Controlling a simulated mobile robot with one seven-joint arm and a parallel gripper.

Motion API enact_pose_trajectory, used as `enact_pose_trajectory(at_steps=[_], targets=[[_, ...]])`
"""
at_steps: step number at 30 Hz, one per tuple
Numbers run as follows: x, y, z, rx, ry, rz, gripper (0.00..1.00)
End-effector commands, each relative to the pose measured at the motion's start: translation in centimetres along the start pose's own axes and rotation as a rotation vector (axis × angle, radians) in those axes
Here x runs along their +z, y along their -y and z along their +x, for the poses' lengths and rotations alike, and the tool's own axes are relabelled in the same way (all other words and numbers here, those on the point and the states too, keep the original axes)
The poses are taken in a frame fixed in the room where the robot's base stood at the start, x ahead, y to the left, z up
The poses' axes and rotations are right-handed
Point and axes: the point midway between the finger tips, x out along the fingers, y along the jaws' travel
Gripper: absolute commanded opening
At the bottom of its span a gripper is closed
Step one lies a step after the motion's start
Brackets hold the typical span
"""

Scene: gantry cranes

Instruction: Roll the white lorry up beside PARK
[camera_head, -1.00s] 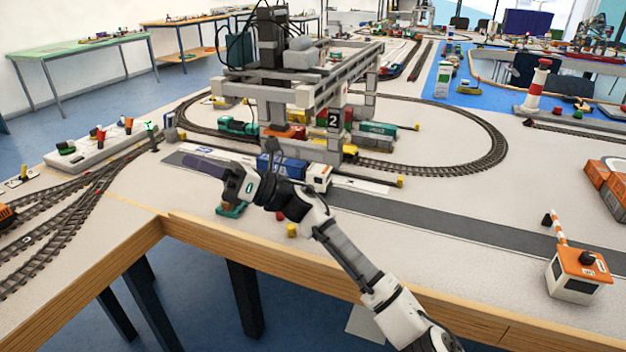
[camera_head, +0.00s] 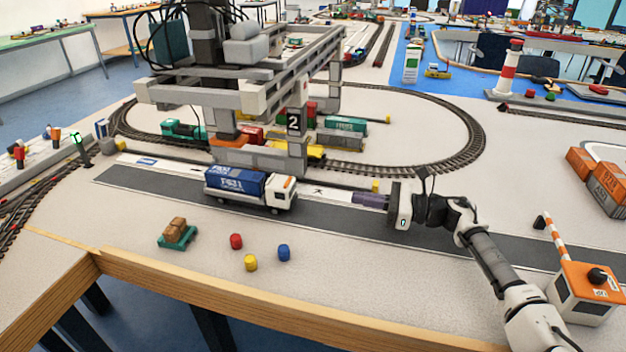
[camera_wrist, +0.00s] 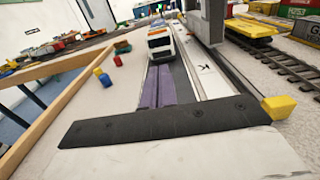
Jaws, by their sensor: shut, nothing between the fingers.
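The white lorry (camera_head: 284,194) carries a blue container (camera_head: 238,184) and stands upright on the grey road strip, its cab towards the right. My gripper (camera_head: 356,199) has purple fingers and is shut and empty. It is low over the road, right of the cab, with its fingers pointing left at the cab front and a clear gap between. In the wrist view the lorry cab (camera_wrist: 160,40) is straight beyond the shut fingers (camera_wrist: 154,88). A white strip (camera_head: 322,192) with small black marks runs along the road's far side; I cannot read PARK on it.
A grey gantry crane (camera_head: 293,150) numbered 2 stands just behind the lorry. A green pallet with brown boxes (camera_head: 176,232) and red, yellow and blue pegs (camera_head: 250,262) are on the near side. An orange-topped barrier box (camera_head: 585,290) is at right. The road right of my gripper is clear.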

Motion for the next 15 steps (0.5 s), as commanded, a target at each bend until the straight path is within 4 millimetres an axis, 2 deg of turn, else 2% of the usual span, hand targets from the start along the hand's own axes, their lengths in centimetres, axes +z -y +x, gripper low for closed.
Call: enact_pose_trajectory(at_steps=[5,15], targets=[[0.3,-0.1,1.7,0.004,-0.001,-0.001,0.0],[0.4,-0.1,8.8,0.005,-0.001,0.0,0.0]])
